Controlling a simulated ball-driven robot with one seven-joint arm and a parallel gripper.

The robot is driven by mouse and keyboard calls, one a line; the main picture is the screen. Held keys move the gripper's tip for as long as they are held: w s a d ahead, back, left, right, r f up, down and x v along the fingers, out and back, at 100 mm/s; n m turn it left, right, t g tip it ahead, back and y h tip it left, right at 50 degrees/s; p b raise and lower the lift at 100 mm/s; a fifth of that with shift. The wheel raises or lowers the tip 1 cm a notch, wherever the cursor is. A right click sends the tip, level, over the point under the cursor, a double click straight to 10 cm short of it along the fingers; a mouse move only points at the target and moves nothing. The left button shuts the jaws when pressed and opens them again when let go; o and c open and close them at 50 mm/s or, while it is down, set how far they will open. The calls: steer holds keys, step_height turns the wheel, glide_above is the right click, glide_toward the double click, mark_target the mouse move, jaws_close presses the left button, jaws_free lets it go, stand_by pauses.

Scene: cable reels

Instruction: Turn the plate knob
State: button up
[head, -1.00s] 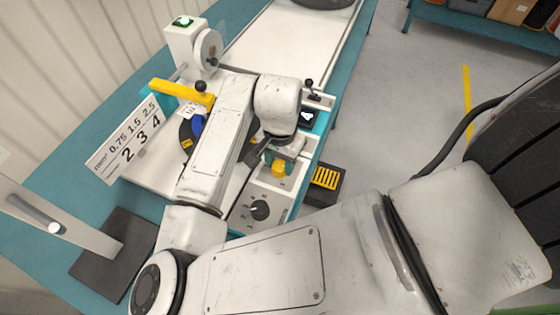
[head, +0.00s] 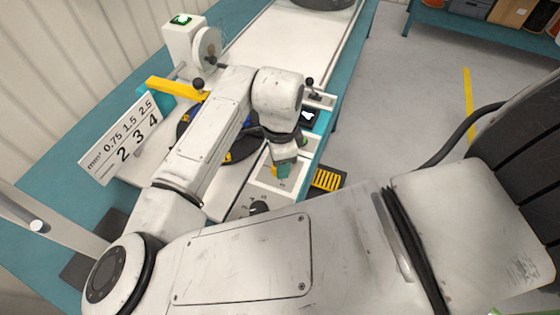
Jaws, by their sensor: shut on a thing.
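My gripper (head: 284,165) points down over the white control panel (head: 240,210) on the right side of the machine. It is shut on a small yellow piece (head: 274,171) that looks like the plate knob. The fingers hide most of it, and its pointing direction cannot be read. A second knob, black (head: 259,208), sits lower on the same panel among printed digits. My arm partly covers it, and my gripper is apart from it.
A white sign (head: 122,138) with wire sizes and digits stands at left. A yellow bar (head: 177,89) lies above a dark reel (head: 187,117), which my arm partly covers. A black and yellow box (head: 327,179) is right of the panel. Floor at right is open.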

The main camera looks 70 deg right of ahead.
steer(key=shift+m, duration=0.5)
steer(key=o, duration=1.1)
steer(key=shift+c, duration=0.2)
step_height(320, 180, up, 11)
steer(key=shift+f, duration=0.15)
stand_by(0.4)
